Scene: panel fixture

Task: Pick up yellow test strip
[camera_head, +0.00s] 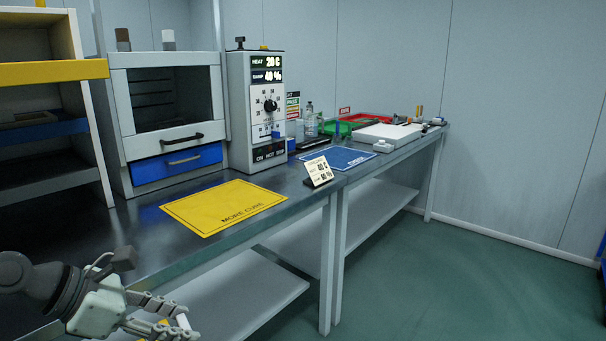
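My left gripper (188,319) is at the lower left, in front of the bench edge. Its two fingers are visibly apart. A small yellow piece (163,323) with a white piece (183,321) beside it shows at the fingers, partly covered by them. I cannot tell whether this is the yellow test strip or whether the fingers touch it. No other test strip can be made out. My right gripper is out of view.
A yellow mat (225,205) marked "MORE CURE" lies on the dark bench. Behind it stand a cabinet with a blue drawer (178,163) and a control unit (257,110). A shelf rack (45,130) stands left.

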